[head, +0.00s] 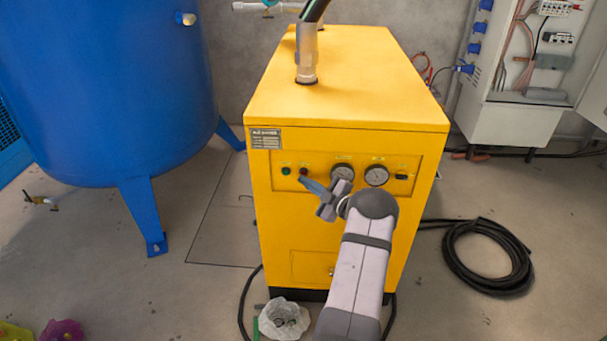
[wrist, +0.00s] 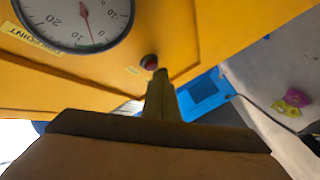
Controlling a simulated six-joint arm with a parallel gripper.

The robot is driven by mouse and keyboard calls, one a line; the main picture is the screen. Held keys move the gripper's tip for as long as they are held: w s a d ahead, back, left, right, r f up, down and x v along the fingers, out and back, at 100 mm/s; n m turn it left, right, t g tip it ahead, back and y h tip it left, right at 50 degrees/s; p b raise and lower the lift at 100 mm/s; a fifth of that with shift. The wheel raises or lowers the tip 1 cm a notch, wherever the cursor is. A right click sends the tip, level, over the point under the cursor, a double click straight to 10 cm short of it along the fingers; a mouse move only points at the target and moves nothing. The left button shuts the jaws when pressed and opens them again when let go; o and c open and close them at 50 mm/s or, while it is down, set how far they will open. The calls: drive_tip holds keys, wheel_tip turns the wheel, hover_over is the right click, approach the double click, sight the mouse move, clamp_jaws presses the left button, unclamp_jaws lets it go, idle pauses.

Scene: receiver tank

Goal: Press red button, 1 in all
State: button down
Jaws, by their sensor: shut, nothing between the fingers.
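The red button (head: 303,171) is a small round knob on the front panel of the yellow cabinet (head: 265,220), right of a green button (head: 286,171). In the wrist view the red button (wrist: 149,61) shows just above the fingertips. My gripper (head: 303,181) is shut and empty, its tips just below the red button in the head view. In the wrist view the gripper (wrist: 160,74) points at the panel, its tips close to the button's lower right edge. I cannot tell whether they touch it.
Two gauges (head: 377,175) and a black switch (head: 402,177) sit right of the buttons. One gauge (wrist: 75,20) is large in the wrist view. A blue tank (head: 100,90) stands left. A white bag (head: 283,318) and a coiled black hose (head: 488,258) lie on the floor.

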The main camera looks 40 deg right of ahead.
drive_tip(key=shift+s+a, duration=0.25)
drive_tip(key=shift+s, duration=0.1)
drive_tip(key=s+a+p, duration=0.2)
drive_tip(key=s+a, duration=0.1)
drive_tip(key=shift+s+a+p, duration=0.2)
drive_tip(key=shift+a+p, duration=0.05)
drive_tip(key=shift+p, duration=0.05)
idle(0.5)
idle(0.6)
